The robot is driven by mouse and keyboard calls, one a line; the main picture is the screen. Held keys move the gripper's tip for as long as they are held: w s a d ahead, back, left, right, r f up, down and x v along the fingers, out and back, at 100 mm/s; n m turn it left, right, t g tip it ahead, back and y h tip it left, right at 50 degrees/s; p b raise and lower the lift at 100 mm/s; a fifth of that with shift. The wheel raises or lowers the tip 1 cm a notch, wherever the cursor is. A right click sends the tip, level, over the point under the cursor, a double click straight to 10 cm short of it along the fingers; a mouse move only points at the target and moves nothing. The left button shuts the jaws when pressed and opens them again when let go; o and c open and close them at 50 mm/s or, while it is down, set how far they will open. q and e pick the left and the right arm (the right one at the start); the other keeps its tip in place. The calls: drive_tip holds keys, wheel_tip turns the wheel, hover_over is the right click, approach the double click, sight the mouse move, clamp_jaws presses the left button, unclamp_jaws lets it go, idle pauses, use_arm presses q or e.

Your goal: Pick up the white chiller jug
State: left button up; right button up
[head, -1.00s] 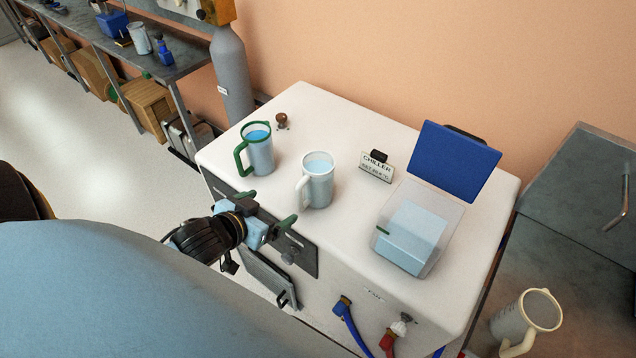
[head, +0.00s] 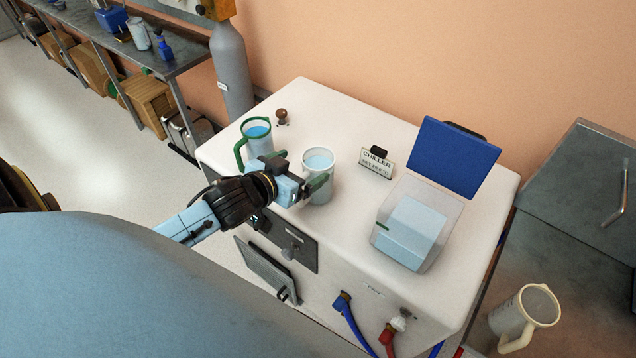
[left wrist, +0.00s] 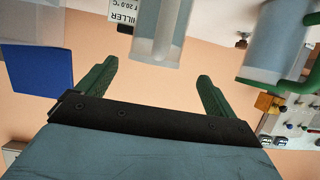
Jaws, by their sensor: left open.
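The white chiller jug (head: 319,165) stands upright on the white chiller top, filled with blue liquid; my left gripper hides its handle side in the head view. The jug also shows in the left wrist view (left wrist: 160,35), above the gap between the fingers. My left gripper (head: 305,188) is open at the jug's near side, its green fingers spread. I cannot tell whether a finger touches the jug. A green-handled jug (head: 257,130) stands just left, partly behind my gripper; it also shows in the left wrist view (left wrist: 275,45). My right gripper is not in view.
The chiller (head: 400,290) carries a sign (head: 376,163), a dark knob (head: 282,116) and a clear bin (head: 415,225) with a raised blue lid (head: 455,155). Another cream-handled jug (head: 525,318) stands at lower right. A grey cylinder (head: 230,75) stands behind left.

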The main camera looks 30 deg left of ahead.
sight(314, 163)
use_arm(q)
drive_tip(key=x, duration=0.5)
drive_tip(key=shift+d, duration=0.4)
drive_tip(key=c, duration=1.8)
